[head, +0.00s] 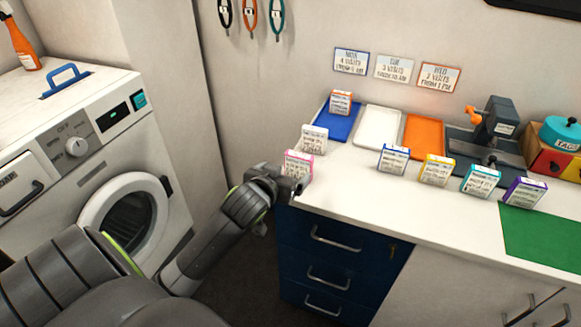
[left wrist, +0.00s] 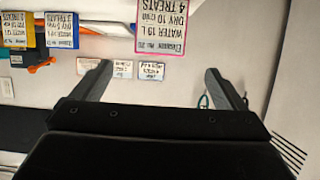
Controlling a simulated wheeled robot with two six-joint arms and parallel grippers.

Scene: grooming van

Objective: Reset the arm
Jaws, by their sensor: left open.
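My left gripper (head: 291,187) is at the left front corner of the white counter, close to a pink-edged card box (head: 298,165). In the left wrist view, my two fingers (left wrist: 158,72) are spread wide with nothing held between them. The pink-edged card box (left wrist: 162,28) shows there upside down, near the fingertips with a gap on both sides. The left arm reaches in from the lower left of the head view. My right gripper is not in view.
The white counter (head: 345,190) holds several card boxes, blue (head: 338,123), white (head: 376,127) and orange (head: 424,135) trays, and a green mat (head: 545,238). Blue drawers (head: 335,255) stand below. A washing machine (head: 90,150) is at the left.

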